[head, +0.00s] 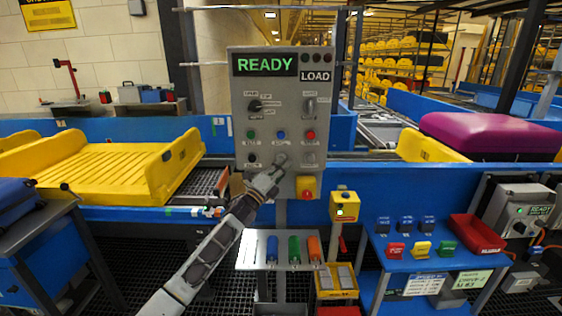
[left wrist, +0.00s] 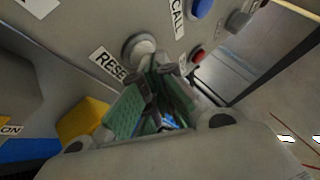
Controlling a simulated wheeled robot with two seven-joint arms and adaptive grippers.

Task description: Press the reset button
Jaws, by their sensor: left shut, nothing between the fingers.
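The reset button (left wrist: 140,48) is a round pale grey button on the grey control panel (head: 240,100). The label beside it is partly cut off, reading "RESE", in the left wrist view. In the head view my gripper partly covers that spot. My left gripper (head: 277,168) is shut and empty, its fingertips at the lower middle of the panel. In the left wrist view the green-padded fingers (left wrist: 160,68) reach up to the lower right edge of the button. I cannot tell if they touch it. My right gripper is out of view.
Blue (head: 281,134) and red (head: 311,135) buttons sit just above on the panel, and a yellow-backed red button (head: 306,188) sits below. The display (head: 265,65) reads "READY". A yellow tray (head: 110,172) lies at left; a blue table (head: 400,250) stands at right.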

